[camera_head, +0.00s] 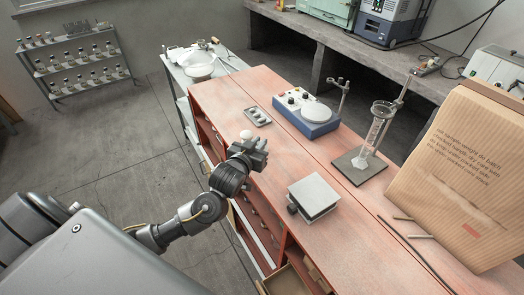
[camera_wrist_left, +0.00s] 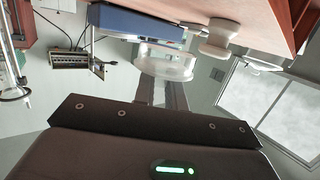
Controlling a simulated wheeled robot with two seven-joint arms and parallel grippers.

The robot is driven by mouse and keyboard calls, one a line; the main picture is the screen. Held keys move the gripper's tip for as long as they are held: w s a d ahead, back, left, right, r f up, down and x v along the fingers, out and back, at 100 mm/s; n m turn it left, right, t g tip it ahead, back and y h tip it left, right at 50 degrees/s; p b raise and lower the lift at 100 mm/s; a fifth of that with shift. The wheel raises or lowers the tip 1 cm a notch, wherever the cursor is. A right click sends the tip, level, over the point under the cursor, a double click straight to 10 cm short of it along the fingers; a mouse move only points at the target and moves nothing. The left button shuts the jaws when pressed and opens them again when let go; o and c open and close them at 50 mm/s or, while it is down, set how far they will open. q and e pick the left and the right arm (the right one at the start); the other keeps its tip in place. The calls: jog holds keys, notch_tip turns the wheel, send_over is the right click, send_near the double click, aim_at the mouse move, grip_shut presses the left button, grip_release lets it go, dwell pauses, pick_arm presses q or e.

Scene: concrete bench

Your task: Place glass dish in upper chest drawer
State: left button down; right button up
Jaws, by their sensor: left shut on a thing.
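My left gripper (camera_head: 262,146) is at the front edge of the red-brown bench in the head view. It is shut on a clear round glass dish (camera_wrist_left: 165,65), which shows between the fingertips in the left wrist view. In the head view the dish is hard to make out, largely hidden by the gripper. The chest (camera_head: 262,212) with drawers is under the bench's front side, partly behind my left arm. A pulled-out wooden drawer (camera_head: 287,282) shows at the bottom edge; whether it is the upper one I cannot tell. My right gripper is not in view.
A small white object (camera_head: 246,134) is close beside the gripper. A grey tray (camera_head: 257,116), a blue device (camera_head: 306,118), a metal block (camera_head: 314,194) and a stand with glassware (camera_head: 374,140) are on the bench.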

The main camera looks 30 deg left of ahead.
pick_arm(q)
jog(key=shift+w+f+p, duration=0.35)
jog(key=shift+f, duration=0.45)
jog(key=shift+w+f+p, duration=0.3)
jog(key=shift+f+p, duration=0.05)
jog(key=shift+f, duration=0.4)
jog(key=shift+f+p, duration=0.3)
jog(key=shift+f, duration=0.2)
jog(key=shift+f, duration=0.2)
jog(key=c, duration=1.4)
grip_release()
jog(key=shift+c, duration=0.2)
